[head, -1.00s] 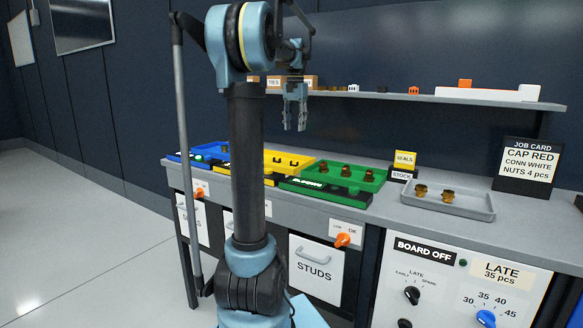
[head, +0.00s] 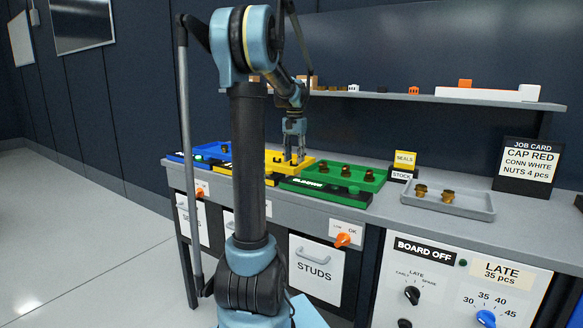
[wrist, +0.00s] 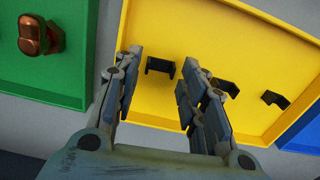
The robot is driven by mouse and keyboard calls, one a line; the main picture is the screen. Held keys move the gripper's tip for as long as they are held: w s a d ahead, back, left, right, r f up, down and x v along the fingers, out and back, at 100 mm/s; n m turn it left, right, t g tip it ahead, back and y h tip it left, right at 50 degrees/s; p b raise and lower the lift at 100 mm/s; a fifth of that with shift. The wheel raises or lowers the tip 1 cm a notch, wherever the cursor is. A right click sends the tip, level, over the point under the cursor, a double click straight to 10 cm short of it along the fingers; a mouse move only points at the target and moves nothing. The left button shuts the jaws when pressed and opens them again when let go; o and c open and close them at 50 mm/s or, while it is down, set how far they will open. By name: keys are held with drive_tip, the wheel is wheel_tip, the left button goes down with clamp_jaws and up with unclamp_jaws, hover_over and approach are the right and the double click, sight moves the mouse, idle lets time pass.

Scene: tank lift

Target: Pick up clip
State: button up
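Three small black clips lie in the yellow tray (wrist: 250,45). In the wrist view one clip (wrist: 160,66) is between my fingertips, another clip (wrist: 226,87) is just beside my right-hand finger and partly hidden, and a third clip (wrist: 275,99) is farther right. My gripper (wrist: 163,78) is open and empty, with a finger on either side of the first clip. In the head view my gripper (head: 294,157) points down at the yellow tray (head: 273,156), where it hides some clips. I cannot tell whether the fingertips touch the tray floor.
The green tray (head: 322,172) with brown fittings stands right of the yellow tray, and the blue tray (head: 205,150) stands left. A shelf (head: 400,96) with small parts runs behind. A grey tray (head: 463,205) with two brass-coloured fittings is at the right.

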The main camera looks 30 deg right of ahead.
drive_tip(key=shift+f, duration=0.8)
drive_tip(key=c, duration=0.5)
drive_tip(key=shift+r, duration=0.1)
